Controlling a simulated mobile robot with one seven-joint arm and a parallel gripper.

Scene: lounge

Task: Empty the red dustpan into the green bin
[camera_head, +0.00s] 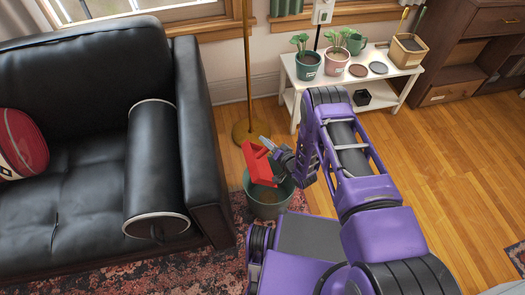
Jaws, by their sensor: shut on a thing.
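The red dustpan (259,164) is held by my gripper (275,152), which is shut on it. The dustpan is tilted, with its pan end over the opening of the green bin (268,208). The bin is a dark grey-green open bucket standing on the floor beside the sofa. Brownish matter shows inside the bin, but I cannot tell what it is. Any contents of the dustpan are too small to make out. My purple arm reaches in from the lower right.
A black leather sofa (80,75) with a round bolster (152,170) stands left of the bin. A brass lamp pole (247,80) rises behind it. A white plant table (392,88) stands behind my arm. Open wooden floor (455,150) lies at the right.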

